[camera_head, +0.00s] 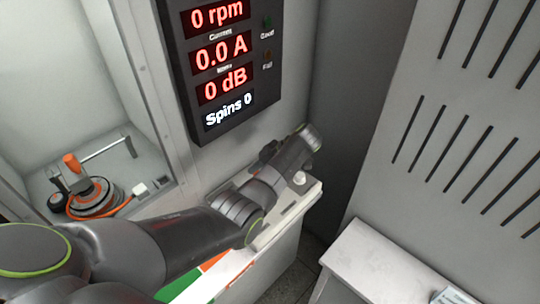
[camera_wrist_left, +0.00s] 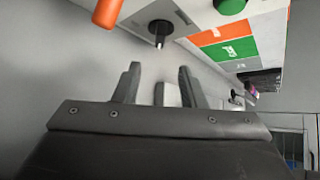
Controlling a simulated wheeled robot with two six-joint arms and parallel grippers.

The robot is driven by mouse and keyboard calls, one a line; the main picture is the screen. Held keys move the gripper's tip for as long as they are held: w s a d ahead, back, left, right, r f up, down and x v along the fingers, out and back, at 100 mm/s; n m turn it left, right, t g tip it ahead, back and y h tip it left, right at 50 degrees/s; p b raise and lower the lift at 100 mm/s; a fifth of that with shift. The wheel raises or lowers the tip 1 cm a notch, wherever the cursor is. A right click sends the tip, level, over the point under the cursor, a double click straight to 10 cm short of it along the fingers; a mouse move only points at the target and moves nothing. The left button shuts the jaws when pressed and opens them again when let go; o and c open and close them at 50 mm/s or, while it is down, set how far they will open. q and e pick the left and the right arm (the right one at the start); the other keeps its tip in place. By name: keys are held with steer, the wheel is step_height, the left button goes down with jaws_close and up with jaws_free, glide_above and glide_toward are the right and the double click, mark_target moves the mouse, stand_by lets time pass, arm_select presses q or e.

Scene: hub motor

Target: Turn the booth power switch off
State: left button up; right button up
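My left gripper (camera_head: 268,152) is over the far end of the narrow white ledge (camera_head: 272,234) below the display, its fingers mostly hidden by its own wrist in the head view. In the left wrist view the left gripper (camera_wrist_left: 158,75) has its two fingers apart, with no object clearly held between them. A black switch with a small lever (camera_wrist_left: 160,32) sits on a grey plate beyond the fingertips; I cannot tell whether it is the booth power switch or which way it is set. My right gripper is in neither view.
An orange cylinder (camera_wrist_left: 107,12) and a green button (camera_wrist_left: 230,5) are near the fingers. The dark display (camera_head: 222,60) reads 0 rpm, 0.0 A, 0 dB and Spins 0. A hub motor (camera_head: 95,195) sits in the booth at left. A white cabinet (camera_head: 385,262) stands at lower right.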

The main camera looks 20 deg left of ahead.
arm_select(q)
steer(key=p+v, duration=0.1)
steer(key=v, duration=0.5)
steer(key=shift+p, duration=0.3)
steer(key=shift+d, duration=0.1)
